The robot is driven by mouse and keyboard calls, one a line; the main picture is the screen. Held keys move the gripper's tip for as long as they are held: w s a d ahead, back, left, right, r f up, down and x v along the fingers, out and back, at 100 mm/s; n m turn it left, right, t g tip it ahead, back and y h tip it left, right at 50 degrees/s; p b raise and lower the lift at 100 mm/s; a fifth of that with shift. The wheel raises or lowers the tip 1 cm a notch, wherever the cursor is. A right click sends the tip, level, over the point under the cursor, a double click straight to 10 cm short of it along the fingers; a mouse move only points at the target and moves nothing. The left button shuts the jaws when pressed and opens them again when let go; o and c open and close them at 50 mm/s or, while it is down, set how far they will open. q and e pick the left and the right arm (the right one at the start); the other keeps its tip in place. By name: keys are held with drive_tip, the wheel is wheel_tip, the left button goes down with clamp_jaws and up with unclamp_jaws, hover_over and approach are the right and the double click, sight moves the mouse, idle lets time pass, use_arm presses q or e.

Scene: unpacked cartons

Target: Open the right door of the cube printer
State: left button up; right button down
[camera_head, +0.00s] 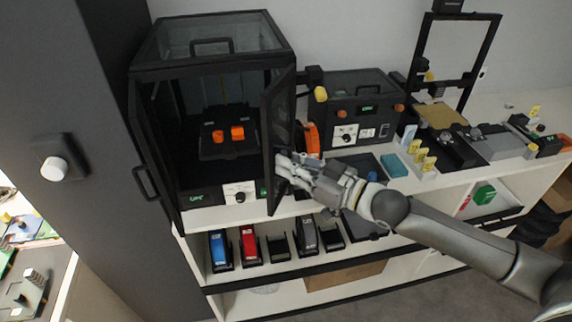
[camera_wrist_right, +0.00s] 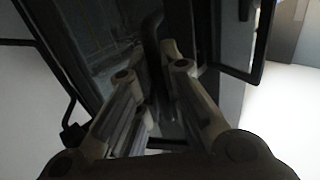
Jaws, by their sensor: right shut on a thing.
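The cube printer (camera_head: 207,64) is a black box with clear panels at the left of the head view. Its right door (camera_head: 281,120) stands swung out towards me, with its free edge facing forward. Its left door (camera_head: 146,150) is also open. My right gripper (camera_head: 284,166) is at the lower part of the right door, on its outer side. In the right wrist view my right gripper (camera_wrist_right: 153,72) has its fingers on either side of the dark door handle (camera_wrist_right: 152,38), shut on it. My left gripper is not in view.
Two orange prints (camera_head: 228,133) sit inside the printer. A smaller black machine (camera_head: 350,104) and an orange spool (camera_head: 312,137) stand close to the right of the door. A grey cabinet wall (camera_head: 60,100) borders the left.

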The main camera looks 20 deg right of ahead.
drive_tip(key=d, duration=0.6)
drive_tip(key=shift+s+d+n+g+y, duration=0.15)
drive_tip(key=shift+s+n+g+y, duration=0.2)
drive_tip(key=shift+n+g+y, duration=0.05)
idle(0.3)
drive_tip(key=c, duration=1.6)
unclamp_jaws()
drive_tip(key=shift+o, duration=0.2)
drive_tip(key=v, duration=1.2)
